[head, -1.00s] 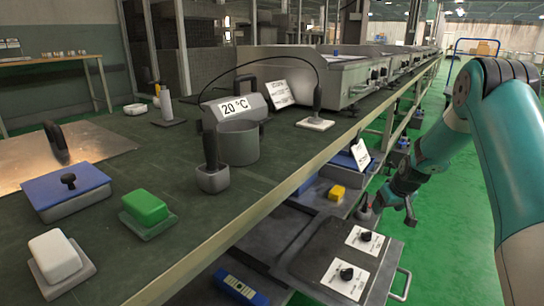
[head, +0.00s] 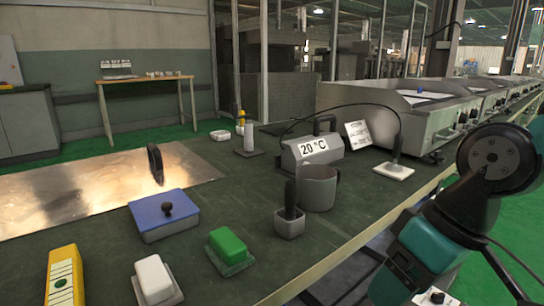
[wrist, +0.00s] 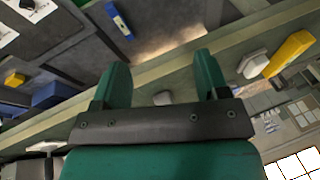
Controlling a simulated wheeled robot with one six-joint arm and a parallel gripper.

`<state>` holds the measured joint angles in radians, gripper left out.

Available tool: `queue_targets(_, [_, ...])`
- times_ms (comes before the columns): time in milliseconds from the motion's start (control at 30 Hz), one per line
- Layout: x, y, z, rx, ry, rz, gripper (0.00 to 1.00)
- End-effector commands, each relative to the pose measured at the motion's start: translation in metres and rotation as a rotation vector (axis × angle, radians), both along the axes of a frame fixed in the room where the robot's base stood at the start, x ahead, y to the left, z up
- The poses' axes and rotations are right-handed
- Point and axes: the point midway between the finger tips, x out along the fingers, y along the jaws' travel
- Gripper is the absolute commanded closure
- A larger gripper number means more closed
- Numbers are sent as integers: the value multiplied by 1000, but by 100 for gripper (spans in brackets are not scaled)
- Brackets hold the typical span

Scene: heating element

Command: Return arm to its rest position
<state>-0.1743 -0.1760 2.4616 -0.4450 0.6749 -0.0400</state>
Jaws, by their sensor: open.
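My arm (head: 440,235) crosses the lower right of the head view, with its teal and black links beside the counter's front edge. My gripper's tip is not visible there. In the wrist view my gripper (wrist: 160,75) shows two green fingers set wide apart. Nothing is held between them. Beyond the fingers, the counter's edge runs slanting across the wrist view, and a small white thing shows in the gap farther off.
The dark counter (head: 345,215) holds a 20 °C heater (head: 312,150), a grey mug (head: 318,187), a blue-lidded box (head: 165,215), a green block (head: 228,244), a white block (head: 154,278) and a yellow device (head: 65,280). Green floor (head: 505,265) lies right of the counter.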

Motion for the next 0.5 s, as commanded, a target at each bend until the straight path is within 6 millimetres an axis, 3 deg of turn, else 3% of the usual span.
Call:
queue_targets(33, [-22,6,8,2,4,37,32])
queue_targets(133, [-63,12,14,2,26,105,32])
queue_targets(500, [-60,12,113,1,32,98,32])
